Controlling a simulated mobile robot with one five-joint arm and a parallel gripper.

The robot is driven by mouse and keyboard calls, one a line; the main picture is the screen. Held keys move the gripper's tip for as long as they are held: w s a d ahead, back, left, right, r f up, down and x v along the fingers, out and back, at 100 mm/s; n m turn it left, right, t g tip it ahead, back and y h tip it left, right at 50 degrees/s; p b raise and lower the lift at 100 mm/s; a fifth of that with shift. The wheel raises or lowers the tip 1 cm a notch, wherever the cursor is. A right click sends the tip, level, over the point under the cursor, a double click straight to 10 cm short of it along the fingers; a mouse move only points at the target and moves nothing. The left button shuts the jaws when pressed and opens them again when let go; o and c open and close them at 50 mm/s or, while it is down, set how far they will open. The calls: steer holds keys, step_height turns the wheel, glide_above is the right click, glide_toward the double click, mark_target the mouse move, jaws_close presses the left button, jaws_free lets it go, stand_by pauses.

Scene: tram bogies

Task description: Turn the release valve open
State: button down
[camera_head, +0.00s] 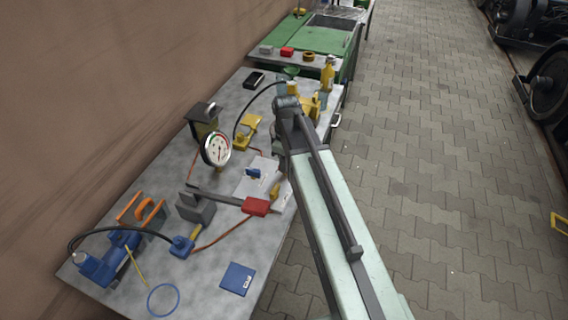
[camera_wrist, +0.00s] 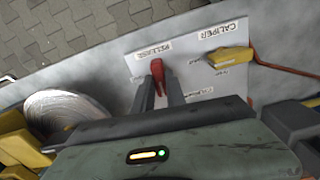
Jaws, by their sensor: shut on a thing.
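The release valve is a red lever handle (camera_wrist: 157,70) under the printed word RELEASE on a pale valve panel (camera_wrist: 139,65) in the wrist view. My gripper (camera_wrist: 161,86) has its two grey fingers shut on this handle, one on each side. A yellow handle (camera_wrist: 230,58) sits to the right under the word CALIPER. The panel's lower part is hidden by the gripper body. In the head view the valve panel (camera_head: 244,187) lies on the workbench, with a blue handle (camera_head: 253,173) on it. My arm hides the red handle and gripper fingers there.
The grey workbench (camera_head: 205,262) also holds a pressure gauge (camera_head: 216,149), a lever with a red grip (camera_head: 256,206), a blue pump (camera_head: 110,260) and a blue booklet (camera_head: 237,279). Hoses cross the bench. Paved floor (camera_head: 420,150) to the right is open.

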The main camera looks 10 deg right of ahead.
steer(key=shift+w+n, duration=0.15)
steer(key=shift+n, duration=0.35)
steer(key=c, duration=1.4)
jaws_free()
steer(key=shift+d, duration=0.1)
steer(key=shift+o, duration=0.2)
steer(key=shift+r, duration=0.25)
step_height(320, 180, up, 8)
steer(key=p, duration=0.8)
steer(key=shift+f, duration=0.3)
